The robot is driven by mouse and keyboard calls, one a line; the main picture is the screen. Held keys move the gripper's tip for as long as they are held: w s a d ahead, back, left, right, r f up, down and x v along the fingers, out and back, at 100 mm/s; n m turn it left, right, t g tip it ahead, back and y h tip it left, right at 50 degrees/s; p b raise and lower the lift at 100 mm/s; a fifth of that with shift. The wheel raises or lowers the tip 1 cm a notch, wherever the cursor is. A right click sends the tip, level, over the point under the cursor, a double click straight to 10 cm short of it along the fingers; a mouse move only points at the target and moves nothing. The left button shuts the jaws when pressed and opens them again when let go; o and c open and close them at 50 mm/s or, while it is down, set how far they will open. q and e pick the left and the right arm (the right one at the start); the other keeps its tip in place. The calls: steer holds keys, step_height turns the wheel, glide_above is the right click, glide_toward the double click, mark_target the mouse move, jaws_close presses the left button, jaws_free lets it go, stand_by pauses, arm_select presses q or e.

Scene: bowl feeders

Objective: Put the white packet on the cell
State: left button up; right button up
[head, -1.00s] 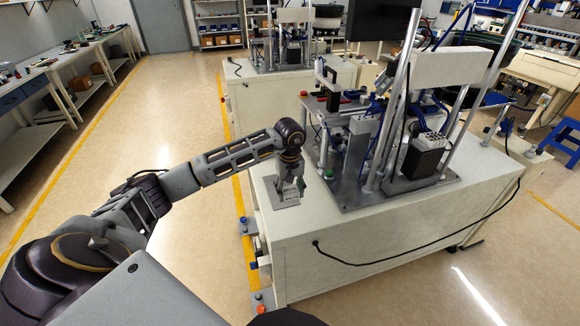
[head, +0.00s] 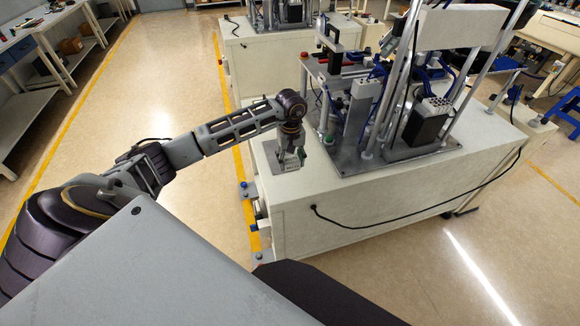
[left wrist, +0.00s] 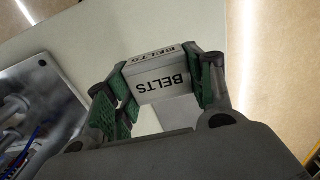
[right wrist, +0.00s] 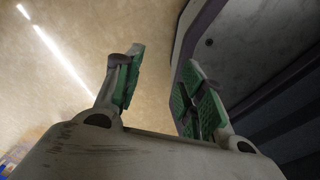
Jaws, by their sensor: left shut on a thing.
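The white packet (left wrist: 162,80), a small box marked BELTS, is held between the green-padded fingers of my left gripper (left wrist: 160,92). In the head view my left gripper (head: 290,160) is low over the near left end of the white cell (head: 350,190), above a small grey metal plate there. The packet shows only as a small pale patch between the fingers in that view. I cannot tell whether it touches the surface. My right gripper (right wrist: 163,80) is open and empty over the floor, and it is out of the head view.
A machine with posts and a black box (head: 426,122) stands on a metal base plate (head: 375,160) to the right of my left gripper. A black cable (head: 400,222) hangs down the cell's front. The cell top's front strip is bare.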

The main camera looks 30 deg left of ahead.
mark_target(291, 177)
arm_select(q)
step_height(291, 177, down, 2)
steer(key=shift+f, duration=1.65)
steer(key=shift+f+p, duration=0.3)
steer(key=shift+f, duration=0.15)
arm_select(e)
steer(key=shift+s+a+r, duration=0.1)
steer(key=shift+a+r, duration=0.2)
steer(key=shift+a, duration=0.25)
arm_select(q)
steer(key=shift+f, duration=0.15)
arm_select(e)
steer(key=shift+f, duration=0.1)
